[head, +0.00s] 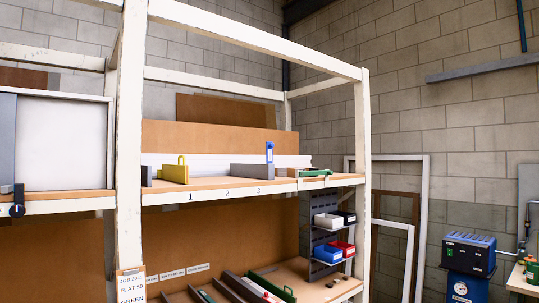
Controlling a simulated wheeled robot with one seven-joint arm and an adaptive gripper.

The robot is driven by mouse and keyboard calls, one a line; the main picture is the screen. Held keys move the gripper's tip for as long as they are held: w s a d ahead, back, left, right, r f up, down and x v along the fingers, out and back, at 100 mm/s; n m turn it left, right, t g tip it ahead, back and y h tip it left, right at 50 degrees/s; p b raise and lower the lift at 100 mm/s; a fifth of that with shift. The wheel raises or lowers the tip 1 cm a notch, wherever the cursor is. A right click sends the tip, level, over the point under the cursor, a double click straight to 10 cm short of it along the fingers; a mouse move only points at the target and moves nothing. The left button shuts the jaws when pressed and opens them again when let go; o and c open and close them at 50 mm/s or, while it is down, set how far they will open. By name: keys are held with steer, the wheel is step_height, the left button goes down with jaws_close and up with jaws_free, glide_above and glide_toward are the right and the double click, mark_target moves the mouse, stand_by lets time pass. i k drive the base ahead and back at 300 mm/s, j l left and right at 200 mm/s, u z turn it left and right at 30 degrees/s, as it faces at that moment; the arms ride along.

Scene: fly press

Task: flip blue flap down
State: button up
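A blue flap (269,153) stands upright on the upper shelf, near the number 3, just beyond a grey block (251,171). It looks narrow with a paler mark on its face. What joins its lower end to the shelf is too small to tell. My gripper is not in the head view.
The upper shelf (220,186) also bears a yellow handled piece (175,171) at the left and a low green piece (315,173) at the right. White posts (129,150) and (362,130) frame the shelf. Blue, red and white bins (328,253) hang below right.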

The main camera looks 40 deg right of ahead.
mark_target(270, 145)
steer(key=i+l+z, duration=0.3)
steer(key=i+l, duration=0.3)
steer(key=l, duration=0.35)
steer(key=i+l+z, duration=0.3)
steer(key=i+l, duration=0.45)
